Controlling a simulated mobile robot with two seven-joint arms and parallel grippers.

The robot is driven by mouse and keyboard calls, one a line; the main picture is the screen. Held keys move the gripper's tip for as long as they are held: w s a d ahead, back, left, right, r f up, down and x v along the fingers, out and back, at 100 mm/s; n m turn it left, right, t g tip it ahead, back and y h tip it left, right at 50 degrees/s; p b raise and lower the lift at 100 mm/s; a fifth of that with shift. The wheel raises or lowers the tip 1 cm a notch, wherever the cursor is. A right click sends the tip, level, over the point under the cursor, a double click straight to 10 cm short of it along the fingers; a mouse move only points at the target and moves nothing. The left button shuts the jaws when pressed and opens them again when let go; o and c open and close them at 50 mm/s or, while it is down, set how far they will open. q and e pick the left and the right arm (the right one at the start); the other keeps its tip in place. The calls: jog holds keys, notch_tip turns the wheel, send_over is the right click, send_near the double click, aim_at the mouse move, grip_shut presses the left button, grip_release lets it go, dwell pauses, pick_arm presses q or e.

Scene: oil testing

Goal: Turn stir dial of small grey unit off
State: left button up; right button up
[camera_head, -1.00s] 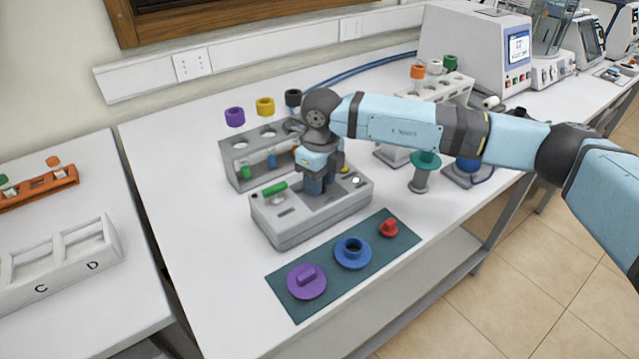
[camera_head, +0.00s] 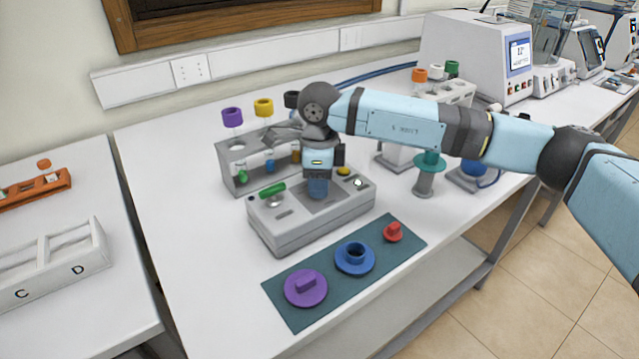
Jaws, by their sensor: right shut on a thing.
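The small grey unit (camera_head: 290,235) stands on the white table in the middle of the view. A green bar-shaped part (camera_head: 272,188) shows on its top at the left, and a yellow part (camera_head: 343,171) and a small white part (camera_head: 359,183) at the right. My right gripper (camera_head: 318,190) points down onto the middle of the unit's top. It is shut on a dial there, which the fingers and wrist hide, so its angle cannot be read. My left gripper is not in view.
A grey rack (camera_head: 232,170) with coloured-cap tubes stands behind the unit. In front lies a dark green mat (camera_head: 330,285) with purple (camera_head: 305,288), blue (camera_head: 355,258) and red (camera_head: 393,232) pieces. A teal-topped grey post (camera_head: 424,180) stands to the right. The table's left front is clear.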

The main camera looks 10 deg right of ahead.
dwell(0.3)
jog(key=o, duration=0.9)
jog(key=shift+o, duration=0.2)
notch_tip(320, 180, up, 14)
jog(key=shift+w, duration=0.3)
jog(key=shift+d+f, duration=0.1)
